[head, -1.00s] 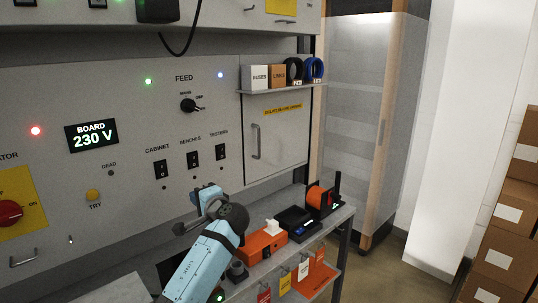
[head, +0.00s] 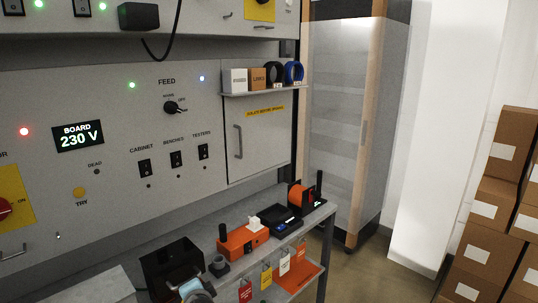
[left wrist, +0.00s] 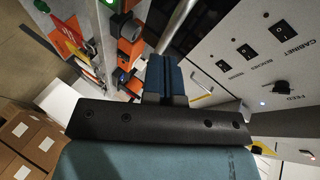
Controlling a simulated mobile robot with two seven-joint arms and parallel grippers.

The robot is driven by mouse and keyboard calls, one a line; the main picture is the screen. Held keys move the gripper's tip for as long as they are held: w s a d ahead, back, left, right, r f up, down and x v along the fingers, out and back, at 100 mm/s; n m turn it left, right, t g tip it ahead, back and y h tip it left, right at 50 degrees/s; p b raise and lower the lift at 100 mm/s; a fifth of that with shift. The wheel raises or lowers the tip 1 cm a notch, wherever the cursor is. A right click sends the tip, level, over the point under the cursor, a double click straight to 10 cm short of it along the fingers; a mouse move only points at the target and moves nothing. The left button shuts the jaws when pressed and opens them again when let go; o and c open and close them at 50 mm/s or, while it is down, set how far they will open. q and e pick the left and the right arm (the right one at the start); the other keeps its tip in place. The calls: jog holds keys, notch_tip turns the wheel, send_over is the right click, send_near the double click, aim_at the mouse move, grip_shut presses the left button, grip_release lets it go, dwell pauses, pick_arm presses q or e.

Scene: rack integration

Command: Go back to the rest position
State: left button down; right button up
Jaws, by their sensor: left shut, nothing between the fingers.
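My left arm (head: 195,289) shows only as a small blue and dark part at the bottom edge of the head view, in front of the bench. In the left wrist view my left gripper (left wrist: 165,62) is shut, with its dark blue fingers together and nothing held. It points towards the bench and the panel. I cannot tell its exact distance from them. My right gripper is in neither view.
Cardboard boxes (head: 490,215) are stacked at right, with open floor between.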

pick_arm(q)
jog(key=s+f+h, duration=0.3)
jog(key=s+f, duration=0.6)
jog(key=s, duration=0.1)
jog(key=s+f+n+h, duration=0.2)
jog(key=s+n, duration=0.1)
jog(key=s, duration=0.9)
jog(key=s+f+n+g+h, duration=0.1)
jog(key=s+f+n+h, duration=0.2)
jog(key=s, duration=1)
jog(key=shift+s+d+n+p, duration=0.3)
jog(key=shift+d+n+p, duration=0.1)
jog(key=shift+p, duration=0.05)
jog(key=shift+f, duration=0.1)
